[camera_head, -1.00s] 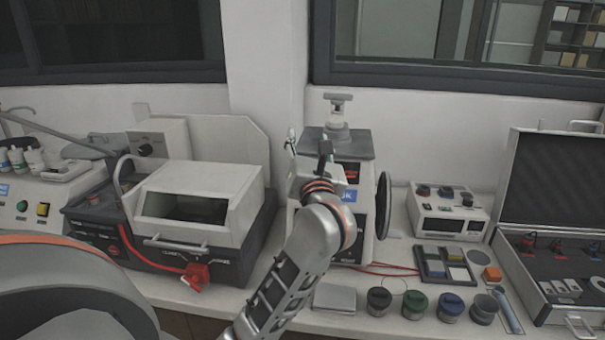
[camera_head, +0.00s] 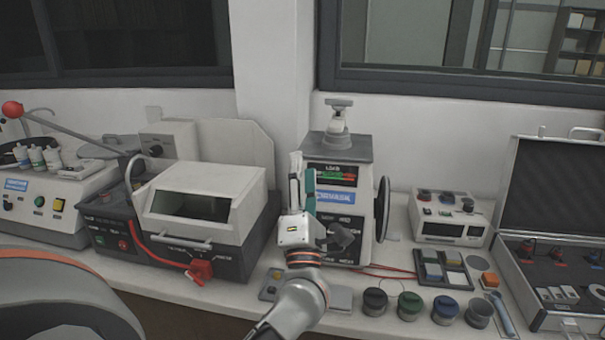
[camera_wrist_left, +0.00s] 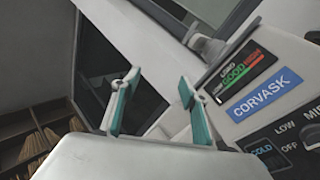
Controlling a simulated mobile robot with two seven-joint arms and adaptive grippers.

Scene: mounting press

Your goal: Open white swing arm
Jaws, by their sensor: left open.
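The mounting press is a white and grey machine (camera_head: 338,215) with a display and a blue CORVASK label. On its grey top stands a pale upright part with a short crossbar (camera_head: 338,112), which looks like the swing arm. That part shows in the wrist view (camera_wrist_left: 207,46) at the upper middle, beyond the fingers. My left gripper (camera_head: 302,178) is in front of the press's left front edge, fingers up, open and empty. In the wrist view its teal-padded fingers (camera_wrist_left: 158,98) are apart, left of the front panel. Contact with the press cannot be told. My right gripper is not in view.
A white hooded machine (camera_head: 205,195) with a red clip stands left of the press. A black wheel (camera_head: 382,208) is on the press's right side. Several jars (camera_head: 410,305) and a tray (camera_head: 442,268) lie front right, before an open case (camera_head: 550,230). A wall rises behind.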

